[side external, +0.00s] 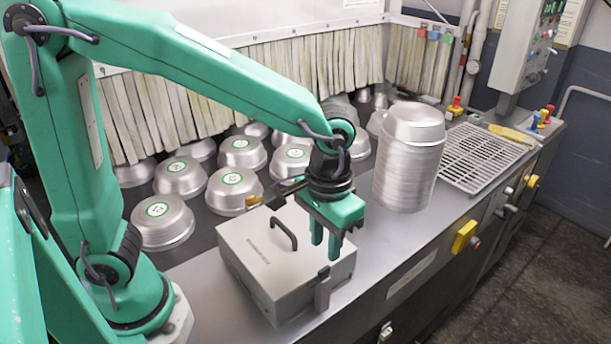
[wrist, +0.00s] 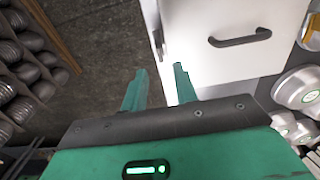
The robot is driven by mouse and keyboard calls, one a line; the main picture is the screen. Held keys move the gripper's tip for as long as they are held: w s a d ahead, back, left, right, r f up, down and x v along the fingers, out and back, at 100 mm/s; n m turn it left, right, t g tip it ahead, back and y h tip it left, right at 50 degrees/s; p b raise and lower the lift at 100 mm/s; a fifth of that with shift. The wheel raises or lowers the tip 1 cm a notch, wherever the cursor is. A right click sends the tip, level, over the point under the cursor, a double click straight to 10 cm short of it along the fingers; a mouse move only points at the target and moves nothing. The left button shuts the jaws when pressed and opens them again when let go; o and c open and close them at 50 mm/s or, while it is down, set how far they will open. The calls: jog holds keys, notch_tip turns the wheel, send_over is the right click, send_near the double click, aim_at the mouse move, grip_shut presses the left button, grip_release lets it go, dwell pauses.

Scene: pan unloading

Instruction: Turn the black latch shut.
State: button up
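A grey metal box (side external: 262,250) with a dark handle (side external: 283,232) on its lid sits on the bench, its lid down. A dark grey latch (side external: 322,290) is on the box's front right side, hanging roughly upright. In the wrist view a dark part that looks like the latch (wrist: 158,42) shows at the box edge, just beyond my fingertips. My gripper (side external: 326,250) points down over the front right part of the box, apparently above the latch and apart from it. Its two fingers stand apart with nothing between them, as the wrist view also shows (wrist: 159,68).
Several round metal pans (side external: 162,221) with green labels stand behind and left of the box. A tall stack of pans (side external: 409,160) stands to its right, close to my wrist. A metal grate (side external: 480,157) lies farther right. The bench front edge is near the latch.

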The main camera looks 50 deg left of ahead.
aim_at(324, 269)
jog(key=shift+f, duration=3.05)
jog(key=shift+c, duration=0.4)
grip_shut()
